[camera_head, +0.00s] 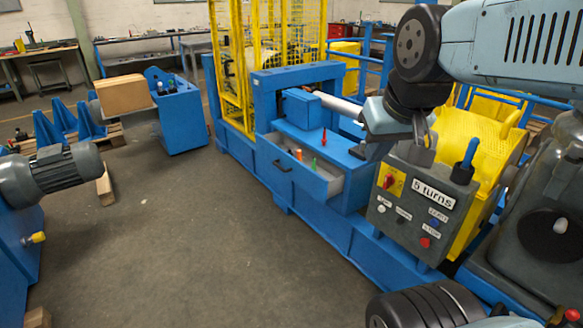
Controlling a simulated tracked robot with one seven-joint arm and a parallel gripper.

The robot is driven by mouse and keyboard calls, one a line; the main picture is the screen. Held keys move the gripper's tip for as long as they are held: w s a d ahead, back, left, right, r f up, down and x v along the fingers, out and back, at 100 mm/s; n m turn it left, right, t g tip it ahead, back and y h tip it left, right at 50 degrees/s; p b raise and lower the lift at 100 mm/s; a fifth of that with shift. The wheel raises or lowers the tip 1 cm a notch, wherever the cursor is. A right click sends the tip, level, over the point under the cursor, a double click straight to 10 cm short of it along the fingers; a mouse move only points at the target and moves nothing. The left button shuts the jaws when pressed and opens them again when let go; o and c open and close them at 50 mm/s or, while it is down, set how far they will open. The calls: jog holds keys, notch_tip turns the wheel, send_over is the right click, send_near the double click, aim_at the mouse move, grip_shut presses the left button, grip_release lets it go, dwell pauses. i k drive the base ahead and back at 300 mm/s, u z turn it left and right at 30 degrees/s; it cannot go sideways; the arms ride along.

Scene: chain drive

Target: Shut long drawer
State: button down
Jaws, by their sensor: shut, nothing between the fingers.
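The long drawer (301,179) is blue and sits in the side of the blue machine in the middle of the view. It stands open, its front panel with a dark handle (283,166) sticking out to the left over the floor. Its pale inside shows, with a few small green, orange and red things in it. My gripper (424,147) is to the right of the drawer, above the grey control box and apart from the drawer. It is shut and empty. The arm partly hides the machine behind it.
A yellow cage (240,70) rises behind the drawer. A motor (60,170) is at the left. The floor (185,225) before the drawer is clear.

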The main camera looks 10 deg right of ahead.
aim_at(268, 145)
jog(key=z, duration=0.4)
jog(key=i, duration=1.7)
jog(key=u, duration=0.6)
jog(key=k, duration=0.8)
jog(key=u, duration=0.15)
jog(key=i, duration=0.8)
jog(key=z, duration=0.1)
